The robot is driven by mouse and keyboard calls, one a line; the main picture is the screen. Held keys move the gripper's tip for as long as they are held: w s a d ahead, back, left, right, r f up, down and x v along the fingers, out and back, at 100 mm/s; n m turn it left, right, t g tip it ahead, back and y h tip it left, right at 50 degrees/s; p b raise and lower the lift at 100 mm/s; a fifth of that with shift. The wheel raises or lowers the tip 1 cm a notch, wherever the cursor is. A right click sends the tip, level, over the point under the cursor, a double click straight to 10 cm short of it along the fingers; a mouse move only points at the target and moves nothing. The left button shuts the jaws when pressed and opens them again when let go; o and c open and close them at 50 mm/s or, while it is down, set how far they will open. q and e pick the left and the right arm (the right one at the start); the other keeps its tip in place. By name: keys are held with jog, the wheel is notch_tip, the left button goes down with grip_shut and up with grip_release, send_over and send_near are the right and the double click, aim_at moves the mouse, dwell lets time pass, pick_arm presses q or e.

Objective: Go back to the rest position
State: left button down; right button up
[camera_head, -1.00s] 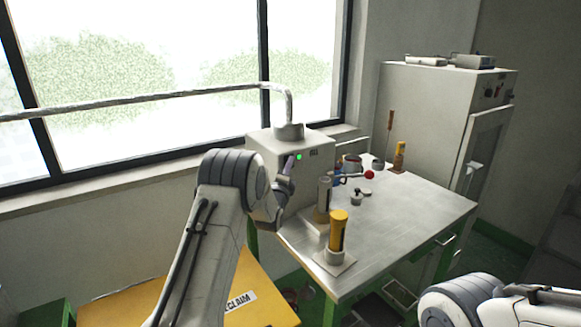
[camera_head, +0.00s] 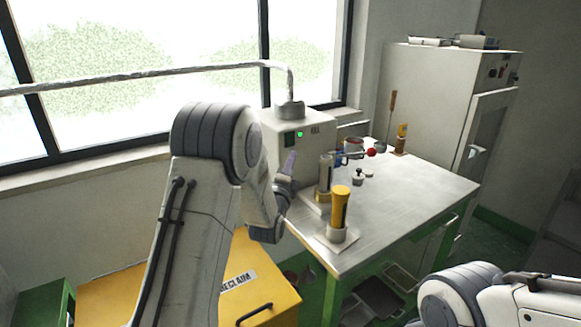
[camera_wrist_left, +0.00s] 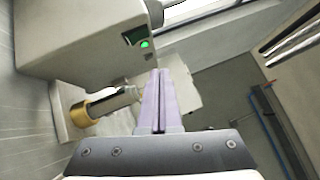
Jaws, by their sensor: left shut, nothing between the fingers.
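My left gripper (camera_head: 289,164) has light purple fingers and is in front of the white machine (camera_head: 312,150) with a green light. In the left wrist view the two fingers of my left gripper (camera_wrist_left: 161,100) are pressed together with nothing between them. The white machine (camera_wrist_left: 85,40) fills the upper left there. My left arm covers part of the bench area in the head view. My right arm shows at the lower right of the head view, but its gripper is out of the picture.
A metal-topped table (camera_head: 420,192) holds a yellow-handled cylinder (camera_head: 340,207) on a plate, a grey cylinder (camera_head: 325,172) and a red knob (camera_head: 371,153). A yellow bin (camera_head: 262,275) labelled RECLAIM stands below my left arm. A pale cabinet (camera_head: 430,90) stands behind. The table's right part is clear.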

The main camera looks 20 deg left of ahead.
pick_arm(q)
jog(key=shift+s+d, duration=0.1)
jog(key=shift+s, duration=0.4)
jog(key=s+d+f+n+g+h+p, duration=0.1)
jog(key=s+d+n+g+h, duration=0.15)
jog(key=d, duration=0.35)
jog(key=s+d+f+n+g+h+p, duration=0.1)
jog(key=d+g+h, duration=0.15)
jog(key=d, duration=0.45)
jog(key=s+d+f+n+g, duration=0.3)
jog(key=s+d+g, duration=0.4)
jog(key=s, duration=0.5)
jog(key=s+f+n+g+y+p, duration=0.1)
jog(key=s+n+g, duration=0.4)
jog(key=s, duration=2.2)
jog(key=g+p, duration=0.1)
jog(key=g, duration=0.2)
jog(key=shift+s+a+f+n+y, duration=0.15)
jog(key=shift+s+n+y, duration=0.15)
jog(key=shift+n+y, duration=0.1)
